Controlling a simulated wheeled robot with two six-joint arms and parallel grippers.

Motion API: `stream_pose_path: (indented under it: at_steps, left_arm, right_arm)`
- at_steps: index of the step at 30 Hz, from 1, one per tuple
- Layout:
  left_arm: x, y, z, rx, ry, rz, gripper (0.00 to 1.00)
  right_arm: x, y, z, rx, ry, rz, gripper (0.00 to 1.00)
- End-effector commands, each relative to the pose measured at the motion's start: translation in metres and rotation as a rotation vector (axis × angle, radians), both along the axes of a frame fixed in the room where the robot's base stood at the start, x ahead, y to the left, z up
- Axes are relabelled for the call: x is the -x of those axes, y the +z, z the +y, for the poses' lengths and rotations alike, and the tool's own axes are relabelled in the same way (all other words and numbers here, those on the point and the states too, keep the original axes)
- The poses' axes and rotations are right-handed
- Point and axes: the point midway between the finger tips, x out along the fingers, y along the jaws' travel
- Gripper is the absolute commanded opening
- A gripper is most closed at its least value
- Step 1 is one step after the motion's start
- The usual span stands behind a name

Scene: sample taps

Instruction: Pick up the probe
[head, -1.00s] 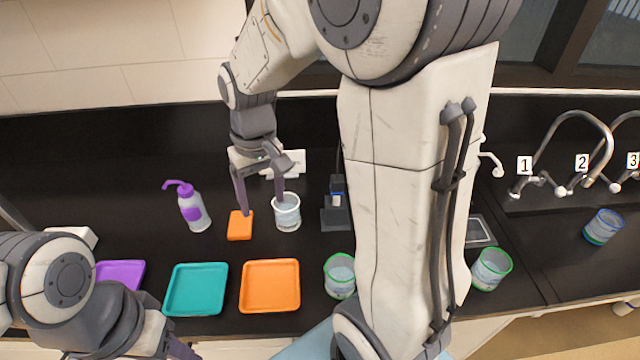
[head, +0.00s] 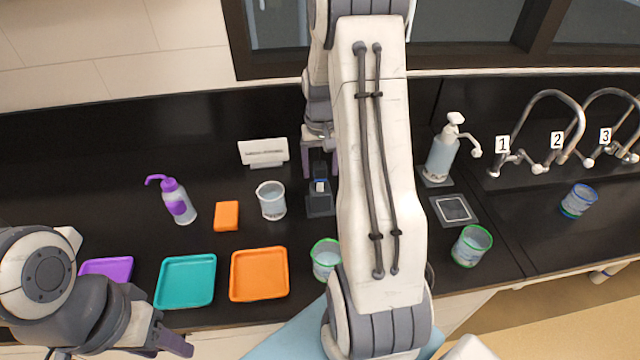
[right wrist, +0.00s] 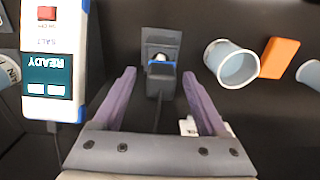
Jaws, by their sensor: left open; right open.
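The probe (head: 320,186) seems to be the small dark piece with white and blue parts, standing in a dark holder (head: 318,208) on the black counter. The probe (right wrist: 160,66) and holder (right wrist: 161,38) also show in the right wrist view. My right gripper (head: 321,170) is open. Its purple fingers lie on either side of the probe's line in the right wrist view (right wrist: 158,77), with the probe just past the fingertips and nothing held. My left gripper (head: 172,345) is open and empty at the lower left, away from the probe.
A clear cup (head: 271,201) and orange block (head: 227,216) stand left of the holder. A meter reading READY (right wrist: 47,75) is at the right wrist view's left. A green-rimmed cup (head: 325,259), orange tray (head: 259,275) and teal tray (head: 186,282) are in front. A white sign (head: 264,152) stands behind.

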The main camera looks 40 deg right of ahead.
Motion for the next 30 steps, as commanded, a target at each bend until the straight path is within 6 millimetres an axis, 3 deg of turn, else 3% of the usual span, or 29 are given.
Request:
stream_pose_path:
  at_steps: [3,7,16,17,22,30]
  left_arm:
    - [0.000,0.014,0.000,0.000,0.001,0.000,0.50]
    - [0.000,0.016,0.000,0.000,0.001,0.000,0.50]
    - [0.000,0.016,0.000,0.000,0.001,0.000,0.50]
    - [0.000,0.016,0.000,0.000,0.001,0.000,0.50]
    - [0.000,0.016,0.000,0.000,0.001,0.000,0.50]
    - [0.000,0.015,0.000,0.000,0.001,0.000,0.50]
  right_arm:
    - [0.001,-0.016,0.002,-0.005,0.000,0.008,0.75]
    - [0.000,-0.034,0.001,-0.003,0.000,0.004,0.75]
    - [0.000,-0.041,0.001,-0.001,0.000,0.001,0.75]
    - [0.000,-0.041,0.001,-0.001,0.000,0.001,0.67]
    - [0.000,-0.040,0.001,-0.001,0.000,0.001,0.02]
    - [0.000,-0.039,0.001,0.000,0.000,0.000,0.00]
